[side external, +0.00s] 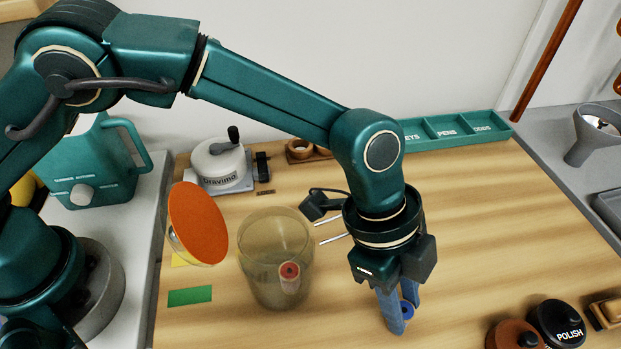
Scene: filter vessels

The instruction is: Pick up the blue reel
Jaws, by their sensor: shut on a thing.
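The blue reel (407,310) is small and sits between the lower ends of my gripper's blue fingers. My gripper (404,312) points down over the right-centre of the wooden table and is shut on the reel. Part of the reel is hidden by the near finger. I cannot tell whether the reel touches the table. A clear, yellowish vessel (262,243) stands to the left of my gripper, with a red-ended reel (289,271) inside it.
A black POLISH tin (557,324) and a brown tin (513,336) stand at the front right. A teal divided tray (457,130) lies at the back.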

